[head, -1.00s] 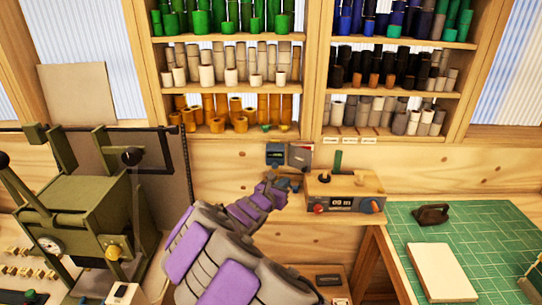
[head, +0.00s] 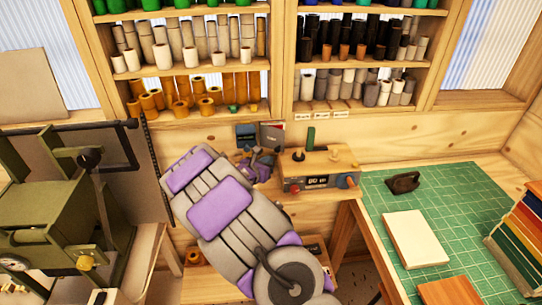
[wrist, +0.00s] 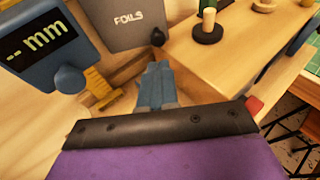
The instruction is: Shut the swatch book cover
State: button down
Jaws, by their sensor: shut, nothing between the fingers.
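A grey panel lettered FOILS, which looks like the swatch book cover (wrist: 125,24), fills the upper part of the wrist view. In the head view the swatch book (head: 272,136) is a small dark grey panel with some red, near the wall. I cannot tell how far open the cover is. My gripper (wrist: 158,76) is shut and empty, just below the panel in the wrist view. A gap seems to separate them. In the head view my gripper (head: 257,165) is small, at the end of my arm, just below the book.
A blue gauge with an "mm" display (wrist: 42,40) stands left of the book. A control box (head: 318,170) with knobs is to the right. A green cutting mat (head: 440,215) lies further right, and a green press (head: 60,215) stands at left.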

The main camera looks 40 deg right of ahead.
aim_at(283, 147)
jog(key=shift+n+t, duration=0.3)
jog(key=b+x, duration=0.2)
jog(key=x, duration=0.1)
jog(key=b+x, duration=0.1)
jog(key=shift+d+r, duration=0.35)
jog(key=shift+d, duration=0.15)
jog(key=shift+b, duration=0.8)
jog(key=shift+s+n+t+y+b, duration=0.1)
jog(key=shift+n+t+y+b, duration=0.25)
jog(key=shift+b, duration=0.2)
jog(key=shift+d+r+t+b, duration=0.1)
jog(key=shift+d+t+b, duration=0.15)
jog(key=shift+d+b, duration=1.45)
jog(key=shift+w+d+r, duration=0.1)
jog(key=shift+w+d, duration=0.15)
jog(key=shift+d+b, duration=0.3)
